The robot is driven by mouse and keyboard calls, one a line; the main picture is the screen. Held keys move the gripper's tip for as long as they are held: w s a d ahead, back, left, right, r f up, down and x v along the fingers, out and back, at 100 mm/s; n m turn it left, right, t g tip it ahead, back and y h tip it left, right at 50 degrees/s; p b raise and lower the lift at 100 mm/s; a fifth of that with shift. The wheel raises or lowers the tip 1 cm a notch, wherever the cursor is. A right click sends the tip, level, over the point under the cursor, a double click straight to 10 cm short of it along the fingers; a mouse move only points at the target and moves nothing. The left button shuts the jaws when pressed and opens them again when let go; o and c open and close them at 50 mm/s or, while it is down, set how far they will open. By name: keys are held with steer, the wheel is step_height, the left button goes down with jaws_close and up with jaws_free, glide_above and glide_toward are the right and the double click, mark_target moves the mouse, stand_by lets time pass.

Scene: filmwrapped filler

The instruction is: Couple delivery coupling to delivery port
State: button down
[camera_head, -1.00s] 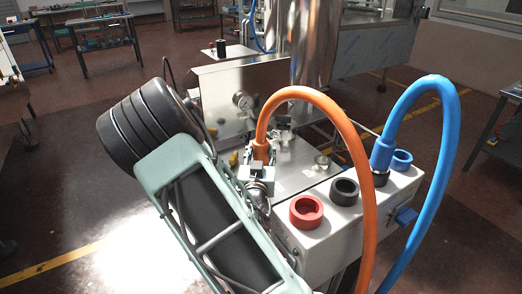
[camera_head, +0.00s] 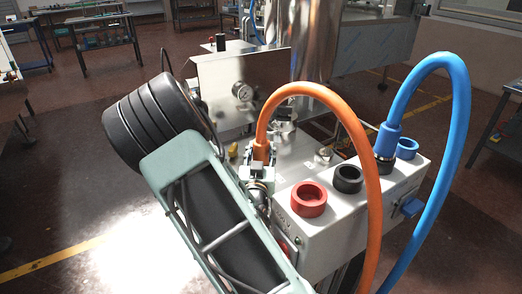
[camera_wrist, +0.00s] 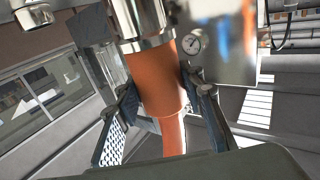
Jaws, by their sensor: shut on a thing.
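The orange coupling sleeve (camera_wrist: 155,82) at the end of an orange hose (camera_head: 370,190) is between the fingers of my gripper (camera_wrist: 160,92), which is shut on it. A shiny metal collar (camera_wrist: 140,22) sits at the sleeve's end in the wrist view. In the head view my gripper (camera_head: 259,168) holds the sleeve (camera_head: 262,140) beside the left end of the white box, with the hose arching up and over to the right. The metal fittings below my gripper are partly hidden by my arm. I cannot tell which fitting is the delivery port or whether the collar touches one.
The white box (camera_head: 335,225) carries a red ring (camera_head: 309,199), a black ring (camera_head: 348,179) and a blue ring (camera_head: 407,147). A blue hose (camera_head: 463,130) stands in its far end. A steel panel with a gauge (camera_head: 243,91) is behind. Open floor lies left.

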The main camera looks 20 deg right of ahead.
mark_target(261, 138)
steer(key=shift+f+b, duration=2.5)
steer(key=shift+f, duration=0.05)
steer(key=shift+f+b, duration=0.3)
steer(key=shift+b, duration=0.15)
steer(key=c, duration=1.4)
jaws_free()
steer(key=shift+s, duration=0.1)
steer(key=shift+o, duration=0.9)
steer(key=shift+f, duration=0.15)
steer(key=shift+r, duration=5.3)
